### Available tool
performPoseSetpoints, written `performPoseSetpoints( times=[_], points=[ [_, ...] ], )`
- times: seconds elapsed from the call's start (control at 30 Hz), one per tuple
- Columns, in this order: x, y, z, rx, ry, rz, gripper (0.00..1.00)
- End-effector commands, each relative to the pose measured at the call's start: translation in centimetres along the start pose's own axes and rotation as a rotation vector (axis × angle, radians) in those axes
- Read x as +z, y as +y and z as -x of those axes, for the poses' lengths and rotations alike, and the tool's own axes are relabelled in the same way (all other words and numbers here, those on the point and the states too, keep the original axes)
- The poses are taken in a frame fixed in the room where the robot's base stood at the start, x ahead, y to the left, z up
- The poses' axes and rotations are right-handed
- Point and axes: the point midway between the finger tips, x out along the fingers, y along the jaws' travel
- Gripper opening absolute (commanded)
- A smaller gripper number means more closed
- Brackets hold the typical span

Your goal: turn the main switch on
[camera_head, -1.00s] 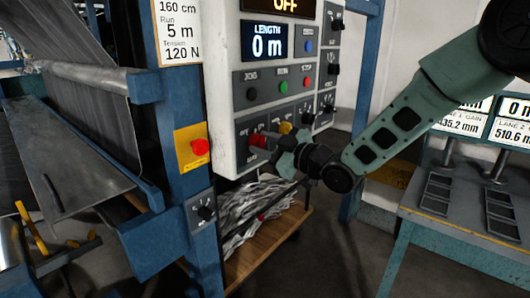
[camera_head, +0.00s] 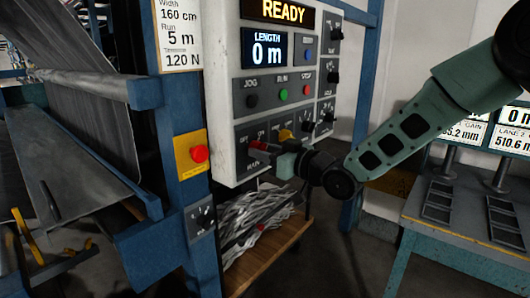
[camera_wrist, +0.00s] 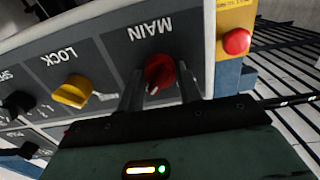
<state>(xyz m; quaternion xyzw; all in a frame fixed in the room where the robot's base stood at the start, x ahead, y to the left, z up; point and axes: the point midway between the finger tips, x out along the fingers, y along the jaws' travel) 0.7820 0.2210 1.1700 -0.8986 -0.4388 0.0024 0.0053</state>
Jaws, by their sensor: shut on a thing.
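The main switch is a red rotary knob (camera_wrist: 157,72) under the upside-down label MAIN in the wrist view. In the head view the red knob (camera_head: 259,147) is at the lower left of the grey control panel (camera_head: 222,100). My gripper (camera_wrist: 161,82) has one finger on each side of the knob and is shut on it. In the head view my gripper (camera_head: 276,149) reaches in from the right and hides part of the knob. The panel's top display (camera_head: 284,11) reads READY in yellow.
The yellow LOCK knob (camera_wrist: 73,91) is beside the main switch. A red mushroom button on a yellow plate (camera_head: 199,153) is on the blue post to the left. Green, red and black buttons sit above. A bench (camera_head: 460,235) with trays stands at the right.

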Motion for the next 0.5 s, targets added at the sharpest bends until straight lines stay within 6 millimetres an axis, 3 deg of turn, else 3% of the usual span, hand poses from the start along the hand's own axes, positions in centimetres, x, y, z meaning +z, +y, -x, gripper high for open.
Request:
performPoseSetpoints(
  times=[0.37,0.4,0.47,0.5],
  points=[
    [0.26,0.02,0.07,0.001,-0.005,-0.007,0.12],
    [0.26,0.02,0.07,0.001,-0.005,-0.007,0.43],
    [0.23,0.02,0.06,0.001,-0.005,-0.006,0.56],
    [0.21,0.02,0.05,0.001,-0.004,-0.006,0.56]
  ],
)
